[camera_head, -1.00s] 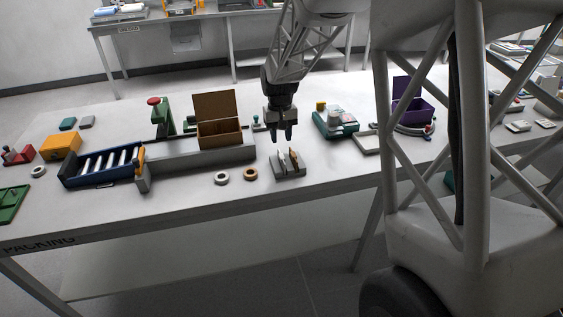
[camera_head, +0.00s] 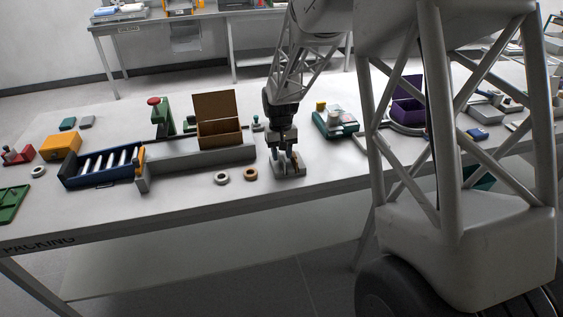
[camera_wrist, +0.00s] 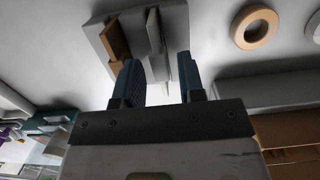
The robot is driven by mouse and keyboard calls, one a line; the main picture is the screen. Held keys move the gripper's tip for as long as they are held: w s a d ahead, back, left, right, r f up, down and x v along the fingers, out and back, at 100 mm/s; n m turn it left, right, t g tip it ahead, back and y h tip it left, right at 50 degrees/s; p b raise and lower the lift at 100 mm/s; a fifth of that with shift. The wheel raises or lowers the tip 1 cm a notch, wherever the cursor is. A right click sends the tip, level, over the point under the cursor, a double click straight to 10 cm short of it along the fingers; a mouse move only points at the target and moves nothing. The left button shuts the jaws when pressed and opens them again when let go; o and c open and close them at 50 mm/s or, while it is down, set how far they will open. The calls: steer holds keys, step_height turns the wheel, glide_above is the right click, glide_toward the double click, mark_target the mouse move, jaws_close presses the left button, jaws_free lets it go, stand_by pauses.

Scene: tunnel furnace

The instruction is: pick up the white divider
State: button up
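A small grey slotted holder (camera_head: 289,170) stands near the table's front edge, partly hidden by my gripper in the head view. In the wrist view the holder (camera_wrist: 176,20) carries a brown divider (camera_wrist: 115,40) and a thin white divider (camera_wrist: 153,32), both upright in slots. My gripper (camera_head: 284,155) is low over the holder and points down. In the wrist view its two dark fingers (camera_wrist: 158,66) are apart, with the white divider lined up between them and the brown one by the left finger. I cannot tell whether a finger touches either divider.
A white ring (camera_head: 221,178) and a tan ring (camera_head: 250,174) lie left of the holder. Behind stand a brown open box (camera_head: 220,135) and a long grey block (camera_head: 205,158). A teal box (camera_head: 335,123) stands behind right. The front table strip is clear.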

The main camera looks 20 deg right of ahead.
mark_target(282, 156)
steer(key=shift+f, duration=0.25)
stand_by(0.4)
steer(key=c, duration=0.6)
steer(key=shift+o, duration=0.2)
steer(key=shift+r, duration=0.15)
steer(key=shift+r, duration=3.4)
